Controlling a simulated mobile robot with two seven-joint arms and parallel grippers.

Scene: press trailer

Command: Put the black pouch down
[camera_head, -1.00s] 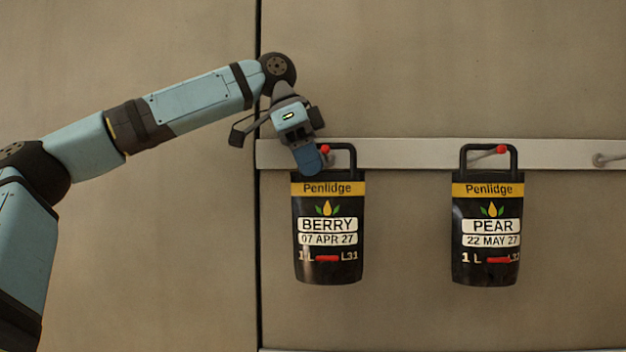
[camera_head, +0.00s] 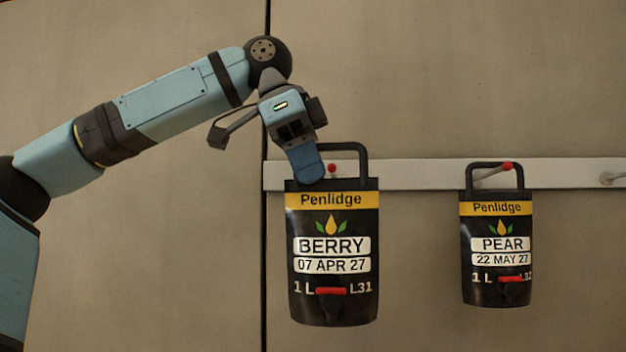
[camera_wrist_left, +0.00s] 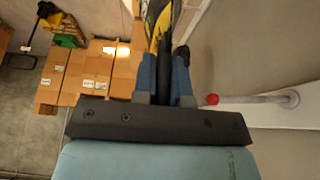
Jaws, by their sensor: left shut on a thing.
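A black pouch with a yellow "Penlidge" band and the words BERRY, 07 APR 27 (camera_head: 333,290) hangs upright by its handle from my left gripper (camera_head: 308,172). The gripper is shut on the handle's left side. The left wrist view shows the blue fingers (camera_wrist_left: 165,82) closed around the dark handle, with the pouch (camera_wrist_left: 160,20) beyond. In the head view a red-tipped peg shows through the handle opening; the pouch looks nearer than the rail. A second pouch, labelled PEAR, 22 MAY 27 (camera_head: 496,285), hangs on a peg at the right. My right gripper is not visible.
A pale rail (camera_head: 420,174) runs along the beige wall, with another peg (camera_head: 612,178) at the far right. The wrist view shows a red-tipped peg (camera_wrist_left: 212,99) beside the fingers. Cardboard boxes (camera_wrist_left: 85,70) and a yellow-and-black item (camera_wrist_left: 50,18) stand below at left.

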